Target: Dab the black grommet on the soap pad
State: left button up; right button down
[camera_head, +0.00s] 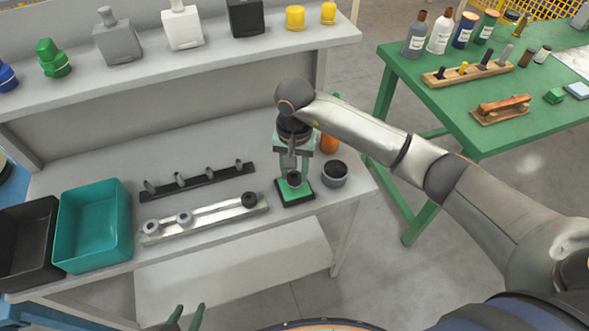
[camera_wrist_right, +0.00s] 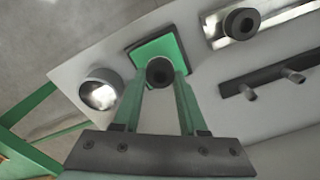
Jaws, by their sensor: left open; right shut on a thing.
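My right gripper (camera_head: 291,168) is shut on a black grommet (camera_head: 294,179), which also shows between the fingertips in the right wrist view (camera_wrist_right: 160,72). The grommet is over the green soap pad (camera_head: 296,193) in its dark square tray; the pad also shows in the right wrist view (camera_wrist_right: 150,52). I cannot tell whether grommet and pad touch. A second black grommet (camera_head: 249,199) sits at the right end of a pale rail (camera_head: 215,213), with two light grey grommets further left on it. My left gripper (camera_head: 187,318) is open and empty at the bottom edge, partly cut off.
A grey round cup (camera_head: 334,175) stands just right of the pad. A dark bar with several pegs (camera_head: 200,181) lies behind the rail. Teal (camera_head: 93,225) and black (camera_head: 25,240) bins stand at the left. An orange object (camera_head: 329,143) is behind my right wrist.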

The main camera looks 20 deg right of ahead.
jog(key=shift+f, duration=0.15)
dwell(0.3)
jog(key=shift+r+p, duration=1.7)
jog(key=shift+r, duration=1.8)
